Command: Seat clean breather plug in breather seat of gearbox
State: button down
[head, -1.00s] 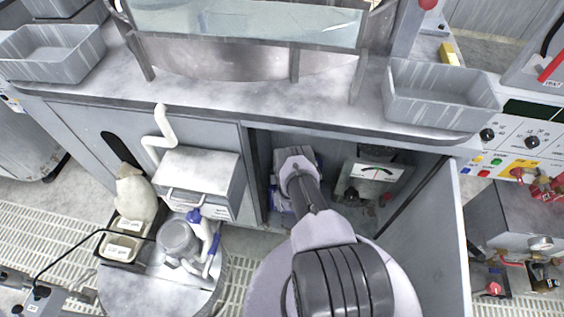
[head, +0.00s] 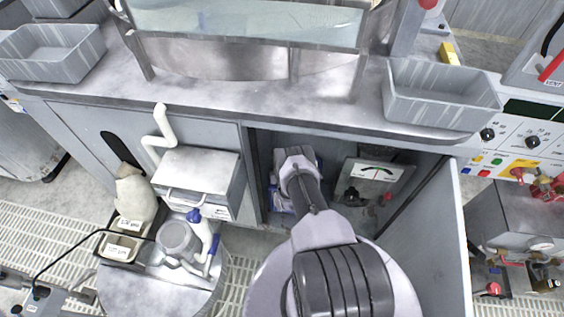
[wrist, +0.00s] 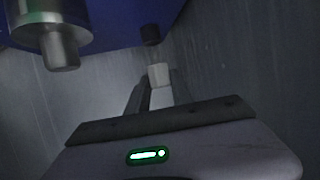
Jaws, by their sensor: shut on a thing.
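In the wrist view my gripper (wrist: 158,92) is shut on a small pale plug (wrist: 158,74), which shows at the fingertips. The blue gearbox (wrist: 112,22) fills the top of that view. A short dark cylinder (wrist: 150,35) juts from it just beyond the plug, with a small gap showing in the picture; I cannot tell whether it is the breather seat. In the head view my arm reaches into the open cabinet, where parts of the blue gearbox (head: 277,200) show beside it. My fingers and the plug are hidden there.
A metal cylinder (wrist: 55,40) hangs at the wrist view's upper left. Grey cabinet walls (wrist: 270,70) lie close around. In the head view a gauge panel (head: 373,180) stands right of my arm, and the open door (head: 425,235) is farther right.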

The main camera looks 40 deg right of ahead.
jog(key=shift+f+b, duration=1.5)
jog(key=shift+f, duration=0.15)
jog(key=c, duration=1.1)
grip_release()
jog(key=shift+o, duration=0.2)
jog(key=p+v, duration=1)
jog(key=v, duration=0.7)
jog(key=shift+a, duration=0.3)
jog(key=shift+s+r, duration=0.1)
